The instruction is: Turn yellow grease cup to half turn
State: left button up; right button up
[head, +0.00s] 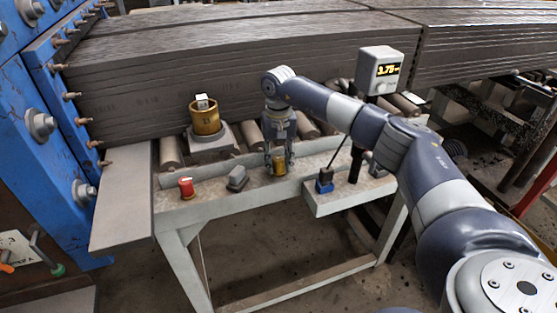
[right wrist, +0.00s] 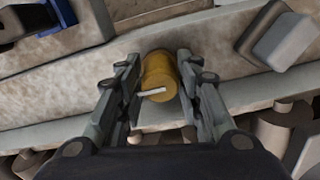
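The yellow grease cup (head: 279,166) stands on the front ledge of the grey bench. In the right wrist view, the yellow cup (right wrist: 159,72) has a white pointer mark (right wrist: 152,92) on its round end. My right gripper (head: 279,168) reaches down over the cup from above. Its two fingers (right wrist: 158,60) stand on either side of the cup, with narrow gaps showing between them and the cup. The cup's lower part is partly hidden by the fingers. My left gripper is in neither view.
A red knob (head: 186,187) and a grey block (head: 238,178) stand left of the cup. A blue switch (head: 324,181) is to its right. A larger brass cylinder (head: 205,118) and a display box (head: 380,70) stand behind.

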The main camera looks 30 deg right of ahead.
jog(key=c, duration=0.4)
jog(key=shift+o, duration=0.2)
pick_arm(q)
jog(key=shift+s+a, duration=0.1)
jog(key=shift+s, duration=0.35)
